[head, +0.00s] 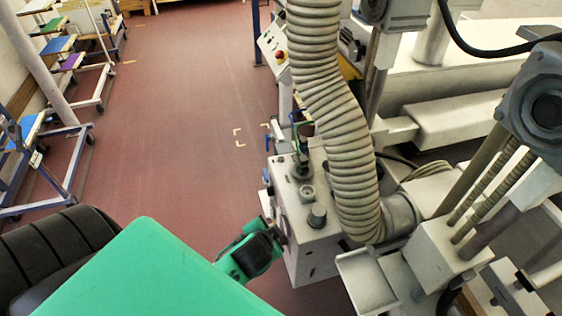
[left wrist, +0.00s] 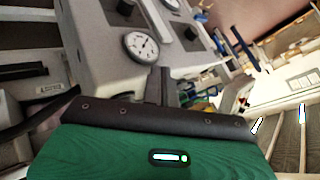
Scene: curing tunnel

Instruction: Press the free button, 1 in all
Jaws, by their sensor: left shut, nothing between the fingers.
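My left gripper (left wrist: 160,82) is shut and empty in the left wrist view, its narrow fingers reaching toward the face of a grey machine box. In the head view my left gripper (head: 277,232) is at the left side of that grey box (head: 318,252); I cannot tell whether it touches. A round white dial (left wrist: 141,46) shows just beyond the fingers. Dark knobs sit on the box, one left of the dial (left wrist: 124,8) and one right of it (left wrist: 190,33). I cannot tell which part is the free button. My right gripper is out of view.
A thick ribbed hose (head: 335,120) rises beside the box. A console with a red knob (head: 281,57) stands farther back. Wheeled racks (head: 50,150) line the left side. The red floor (head: 180,110) between is clear.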

